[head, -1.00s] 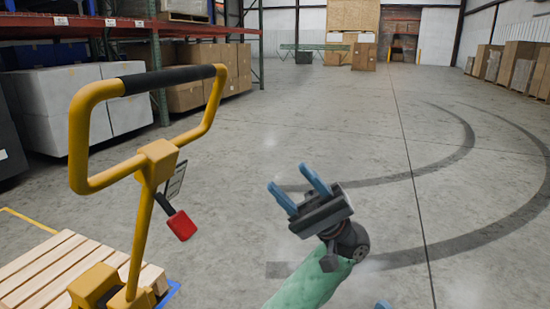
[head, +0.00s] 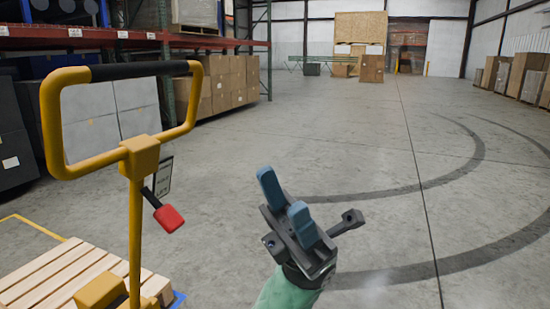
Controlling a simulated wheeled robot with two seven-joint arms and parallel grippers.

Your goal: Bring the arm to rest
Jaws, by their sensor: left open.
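My left gripper (head: 284,200) is in the lower middle of the head view, held up above the bare concrete floor. Its two blue fingers stand apart with nothing between them, so it is open and empty. My green left forearm (head: 287,292) comes up from the bottom edge behind it. The gripper is to the right of a yellow pallet jack handle (head: 137,200) and clear of it. My right gripper is not in view.
A red lever (head: 168,218) hangs beside the handle's post. A slatted wooden pallet (head: 55,275) lies at the lower left. Racks with boxes (head: 230,80) stand at the left; cartons (head: 523,77) line the right wall. The floor (head: 360,140) ahead is open.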

